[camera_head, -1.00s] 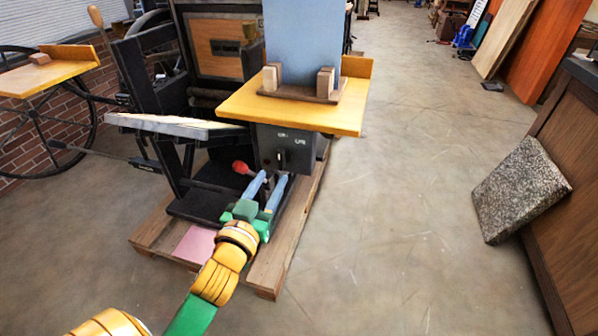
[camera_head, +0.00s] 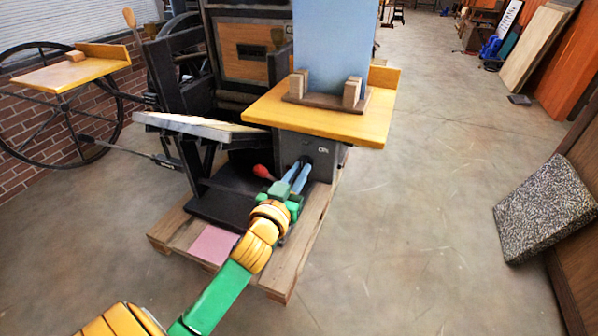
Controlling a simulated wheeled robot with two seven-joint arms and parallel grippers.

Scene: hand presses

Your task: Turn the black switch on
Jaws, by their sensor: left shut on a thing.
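The dark switch box (camera_head: 322,168) sits under the yellow shelf of the press, with a white "ON" label on the right of its front. My left gripper (camera_head: 303,163) reaches up to the box front from below. Its two blue fingers are close together at the place of the black switch and are shut on it. The fingertips hide the switch, so its position cannot be told. My right gripper is not in view.
The yellow shelf (camera_head: 350,122) with a blue panel (camera_head: 330,45) is just above the fingers. A red knob (camera_head: 263,171) is close to their left. The press stands on a wooden pallet (camera_head: 285,285).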

